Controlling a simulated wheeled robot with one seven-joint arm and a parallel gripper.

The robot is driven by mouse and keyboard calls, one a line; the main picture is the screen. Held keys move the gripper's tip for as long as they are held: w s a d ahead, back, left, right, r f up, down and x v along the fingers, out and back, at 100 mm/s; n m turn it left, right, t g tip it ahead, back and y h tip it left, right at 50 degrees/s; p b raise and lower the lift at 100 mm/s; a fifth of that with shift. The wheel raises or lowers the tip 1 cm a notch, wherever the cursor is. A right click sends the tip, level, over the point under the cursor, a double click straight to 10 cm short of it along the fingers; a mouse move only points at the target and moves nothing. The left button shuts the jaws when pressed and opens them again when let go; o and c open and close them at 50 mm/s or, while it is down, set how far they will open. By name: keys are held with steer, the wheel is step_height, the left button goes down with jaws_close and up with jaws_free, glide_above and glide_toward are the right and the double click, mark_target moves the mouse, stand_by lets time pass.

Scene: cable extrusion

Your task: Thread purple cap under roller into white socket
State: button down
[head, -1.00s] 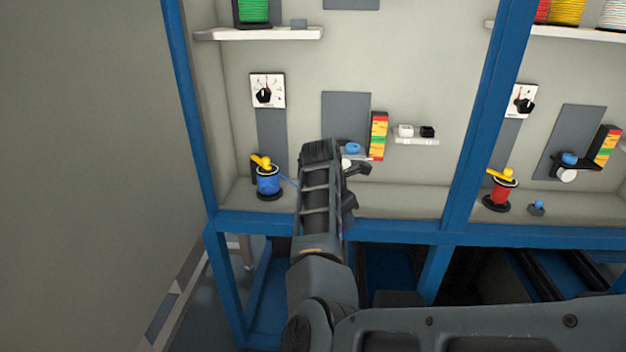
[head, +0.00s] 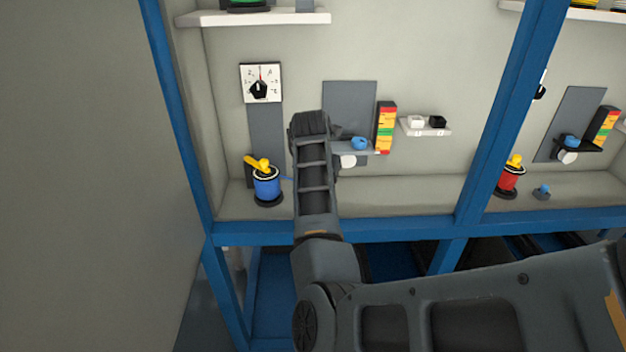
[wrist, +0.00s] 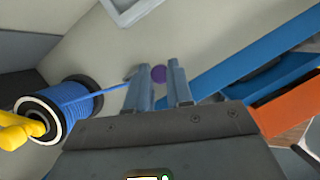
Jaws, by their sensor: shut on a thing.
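The purple cap (wrist: 159,74) shows between the fingertips of my gripper (wrist: 159,84) in the wrist view, at the end of a blue cable (wrist: 100,91). My gripper is shut on it. The cable runs left to a blue spool (wrist: 70,108), also in the head view (head: 267,185). In the head view my arm hides the fingers and cap. The white roller (head: 348,161) is under a small grey shelf with a blue knob (head: 359,143), just right of my arm. The white socket (head: 416,121) sits on a small white shelf farther right, beside a black one.
A yellow crank (head: 260,164) tops the spool. A red, yellow and green striped block (head: 385,127) stands between roller and socket. A dial (head: 261,83) is on the back wall. A blue frame post (head: 500,120) bounds the bay at right.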

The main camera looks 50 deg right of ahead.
steer(key=shift+s+d, duration=1.65)
steer(key=shift+s, duration=0.3)
steer(key=shift+s+d, duration=1.6)
steer(key=shift+s, duration=0.3)
steer(key=shift+s+d, duration=1.65)
steer(key=shift+s, duration=0.3)
steer(key=shift+r, duration=0.15)
